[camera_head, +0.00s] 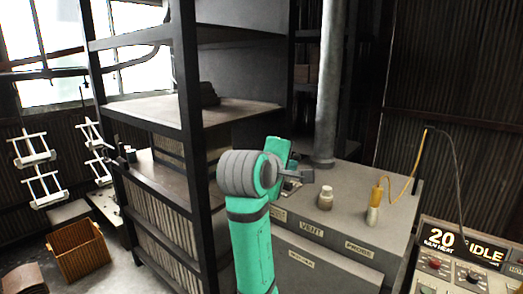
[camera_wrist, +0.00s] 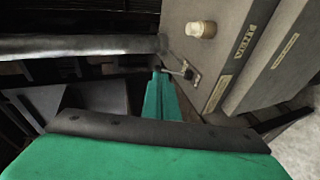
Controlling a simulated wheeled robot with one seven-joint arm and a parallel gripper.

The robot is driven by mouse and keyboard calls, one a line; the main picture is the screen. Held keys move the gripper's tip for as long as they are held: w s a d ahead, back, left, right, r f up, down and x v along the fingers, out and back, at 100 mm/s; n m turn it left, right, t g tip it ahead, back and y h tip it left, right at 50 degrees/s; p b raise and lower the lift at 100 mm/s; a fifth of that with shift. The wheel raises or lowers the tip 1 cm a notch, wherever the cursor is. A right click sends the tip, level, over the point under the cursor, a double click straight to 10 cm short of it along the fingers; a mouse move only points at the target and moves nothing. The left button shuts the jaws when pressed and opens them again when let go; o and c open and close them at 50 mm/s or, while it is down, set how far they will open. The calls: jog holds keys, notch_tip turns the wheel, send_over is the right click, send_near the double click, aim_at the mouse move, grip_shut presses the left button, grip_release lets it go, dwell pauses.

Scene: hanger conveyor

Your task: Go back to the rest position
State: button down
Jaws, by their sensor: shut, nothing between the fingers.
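My gripper (camera_wrist: 160,78) shows in the wrist view as two green fingers closed together, with nothing between them. In the head view my green arm rises in the lower middle, and its grey wrist joint hides most of the hand. The hand is close to the near left part of the grey cabinet (camera_head: 382,235), beside a small metal lever (camera_head: 301,175). The lever also shows just right of the fingertips in the wrist view (camera_wrist: 181,72); I cannot tell whether they touch.
A cream knob (camera_head: 325,198) and a yellow-handled probe (camera_head: 375,204) stand on the cabinet. A control panel (camera_head: 468,262) reads 20 and IDLE. A dark-framed shelf (camera_head: 187,120) stands close left of my arm. A wooden crate (camera_head: 80,251) and white hangers (camera_head: 40,168) are far left.

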notch_tip(320, 180, down, 25)
jog(key=a+m+t+y, duration=0.1)
jog(key=a+y, duration=0.1)
jog(key=s+a+f+m+y, duration=0.1)
jog(key=s+a+f, duration=0.1)
jog(key=s+f, duration=0.5)
jog(key=s+a+f+m+y, duration=0.1)
jog(key=s+f, duration=0.3)
jog(key=f, duration=0.7)
jog(key=s+a+f+m, duration=0.1)
jog(key=s+f, duration=0.2)
jog(key=s, duration=0.4)
jog(key=s+a+f+m+t+y, duration=0.1)
jog(key=s+f, duration=0.2)
jog(key=s, duration=0.4)
jog(key=s+f+m, duration=0.2)
jog(key=s+f, duration=0.2)
jog(key=s, duration=0.3)
jog(key=s+r+m, duration=0.2)
jog(key=s, duration=0.8)
jog(key=s+r+m+y, duration=0.1)
jog(key=s+r+m, duration=0.1)
jog(key=s, duration=0.9)
jog(key=shift+a+r+m+t, duration=0.2)
jog(key=shift+r+m+t, duration=0.15)
jog(key=shift+r, duration=0.5)
